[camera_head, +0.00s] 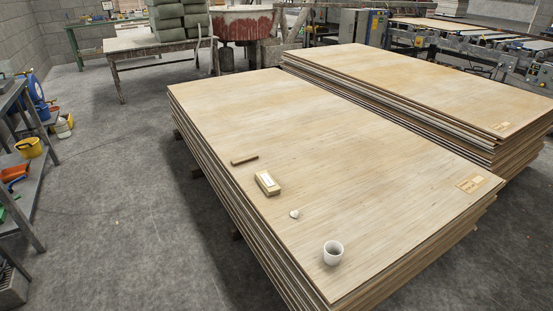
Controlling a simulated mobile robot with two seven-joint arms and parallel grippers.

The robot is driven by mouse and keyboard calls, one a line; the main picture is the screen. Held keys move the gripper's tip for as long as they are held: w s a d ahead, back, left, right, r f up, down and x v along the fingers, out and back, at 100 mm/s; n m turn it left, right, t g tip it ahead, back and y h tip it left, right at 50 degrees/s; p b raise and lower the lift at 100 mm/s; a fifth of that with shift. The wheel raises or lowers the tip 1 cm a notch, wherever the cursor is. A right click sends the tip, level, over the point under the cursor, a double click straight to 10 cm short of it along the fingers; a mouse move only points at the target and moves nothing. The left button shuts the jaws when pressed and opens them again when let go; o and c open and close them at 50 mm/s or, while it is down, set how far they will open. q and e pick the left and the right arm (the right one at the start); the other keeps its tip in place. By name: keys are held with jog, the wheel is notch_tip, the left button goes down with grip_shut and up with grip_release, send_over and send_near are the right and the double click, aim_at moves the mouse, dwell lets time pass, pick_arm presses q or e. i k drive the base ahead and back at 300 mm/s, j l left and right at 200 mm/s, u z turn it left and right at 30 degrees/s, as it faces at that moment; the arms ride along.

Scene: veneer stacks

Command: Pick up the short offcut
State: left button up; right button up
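A short, narrow brown strip of wood (244,159), which looks like the short offcut, lies flat on top of the nearer veneer stack (330,140), close to its left edge. Nothing lies on the strip or touches it. Neither of my grippers shows in the head view, so I cannot see whether they are open or shut.
A small tan box with a pale top (267,183), a small whitish piece (294,214) and a white cup (333,252) stand nearer on the same stack. A second stack (430,85) is behind right. Shelving (30,180) stands at left, with open floor (120,190) between.

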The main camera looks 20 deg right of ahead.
aim_at(236, 161)
jog(key=i+j+z, duration=0.15)
jog(key=i+z, duration=0.3)
jog(key=i+j+z, duration=0.25)
jog(key=z, duration=0.2)
jog(key=i+j+z, duration=0.15)
jog(key=i+j, duration=0.15)
jog(key=i+j+z, duration=0.2)
jog(key=j, duration=0.35)
jog(key=i+j, duration=0.55)
jog(key=j, duration=0.3)
jog(key=i+j+z, duration=0.1)
jog(key=i+j, duration=0.5)
jog(key=j, duration=0.25)
